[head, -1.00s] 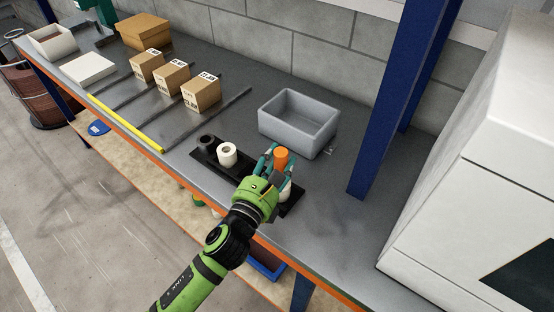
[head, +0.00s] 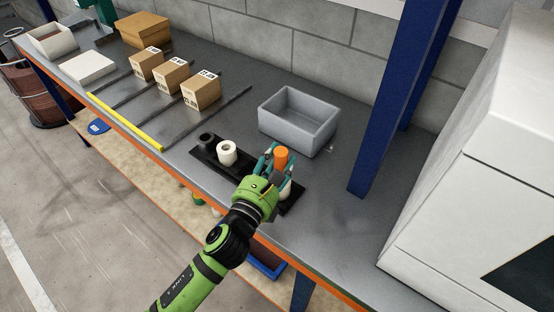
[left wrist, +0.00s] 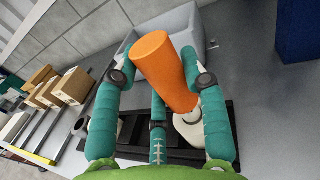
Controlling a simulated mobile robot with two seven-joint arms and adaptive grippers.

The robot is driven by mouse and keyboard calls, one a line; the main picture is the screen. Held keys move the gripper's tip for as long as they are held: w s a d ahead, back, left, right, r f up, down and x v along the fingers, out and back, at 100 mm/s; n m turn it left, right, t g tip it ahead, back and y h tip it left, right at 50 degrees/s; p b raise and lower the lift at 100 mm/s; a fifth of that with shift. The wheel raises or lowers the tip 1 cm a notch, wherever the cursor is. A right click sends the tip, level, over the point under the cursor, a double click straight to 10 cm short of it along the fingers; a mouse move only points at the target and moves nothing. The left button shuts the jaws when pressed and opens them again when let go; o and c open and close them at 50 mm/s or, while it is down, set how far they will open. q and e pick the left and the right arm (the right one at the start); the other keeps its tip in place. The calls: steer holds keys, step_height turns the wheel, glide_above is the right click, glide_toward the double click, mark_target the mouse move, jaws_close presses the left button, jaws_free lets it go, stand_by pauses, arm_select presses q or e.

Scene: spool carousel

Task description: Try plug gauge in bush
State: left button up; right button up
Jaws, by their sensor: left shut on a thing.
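The plug gauge shows an orange handle (head: 281,158) held in my left gripper (head: 277,166). In the left wrist view the fingers (left wrist: 163,85) are shut around the orange handle (left wrist: 163,70), which leans in the picture. Its lower end meets a white bush (left wrist: 190,130); I cannot tell whether the gauge is inside it. In the head view this white bush (head: 286,191) is mostly hidden by the gripper. Another white bush (head: 227,158) with a dark hole and a black piece (head: 206,141) stand on the black rack (head: 236,174). My right gripper is out of view.
A grey open bin (head: 297,128) stands just behind the rack. Several cardboard boxes (head: 201,93) stand to the left between dark rails. A blue post (head: 388,110) and a white machine (head: 470,190) bound the right side. Bare bench lies between rack and post.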

arm_select(q)
steer(key=shift+f+b, duration=1.15)
steer(key=shift+f, duration=0.4)
stand_by(0.5)
steer(key=shift+f, duration=0.2)
stand_by(0.8)
steer(key=shift+r+p, duration=2.15)
steer(key=shift+r, duration=0.05)
steer(key=shift+r+p, duration=4.05)
steer(key=shift+p, duration=0.2)
